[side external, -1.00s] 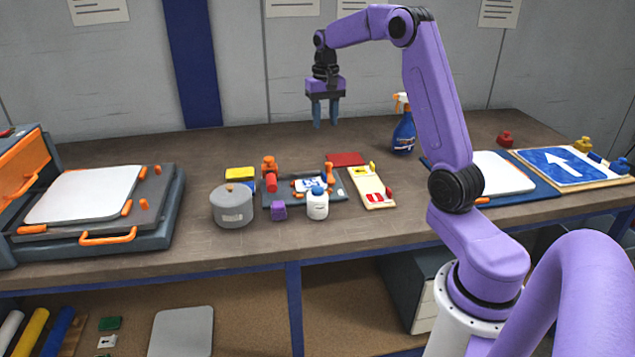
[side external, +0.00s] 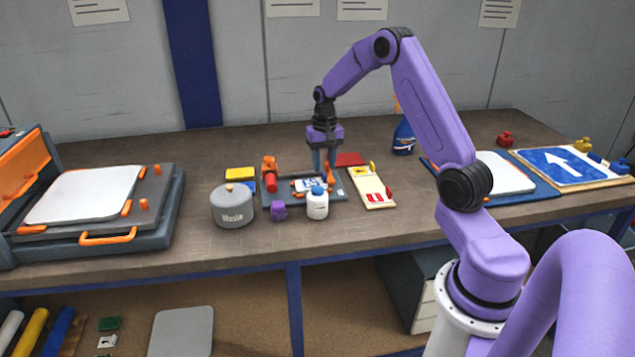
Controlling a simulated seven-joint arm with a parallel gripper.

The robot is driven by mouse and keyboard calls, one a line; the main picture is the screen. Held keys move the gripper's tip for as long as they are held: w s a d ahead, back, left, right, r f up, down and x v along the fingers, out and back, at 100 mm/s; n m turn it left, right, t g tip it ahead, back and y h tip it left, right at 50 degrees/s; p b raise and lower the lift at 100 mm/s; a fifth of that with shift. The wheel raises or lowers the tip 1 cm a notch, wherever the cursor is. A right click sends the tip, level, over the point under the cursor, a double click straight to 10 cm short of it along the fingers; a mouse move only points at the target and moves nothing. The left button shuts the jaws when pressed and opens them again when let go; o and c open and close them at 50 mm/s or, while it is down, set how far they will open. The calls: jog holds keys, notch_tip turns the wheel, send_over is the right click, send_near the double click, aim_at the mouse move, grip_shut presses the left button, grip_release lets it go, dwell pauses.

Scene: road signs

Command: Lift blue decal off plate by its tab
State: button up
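A small plate with a blue and white decal (side external: 309,185) lies on the dark grey tray (side external: 279,203) in the middle of the bench. The decal's tab is too small to make out. A white bottle with a blue cap (side external: 317,205) stands in front and hides part of the tray. My gripper (side external: 324,170) points straight down over the back right part of the tray, close to the decal's far side. Its two fingers are apart, with nothing seen between them. I cannot tell whether the tips touch anything.
On the tray, a red-orange clamp (side external: 270,172) stands left of the gripper. A grey waste pot (side external: 232,205), a purple block (side external: 279,210), a board with red pieces (side external: 371,188) and a spray bottle (side external: 404,137) surround the tray. The bench is clear at front right.

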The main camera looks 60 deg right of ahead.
aim_at(324, 174)
jog(key=shift+f, duration=1.55)
grip_shut()
jog(key=shift+w+r, duration=0.1)
jog(key=shift+r, duration=0.05)
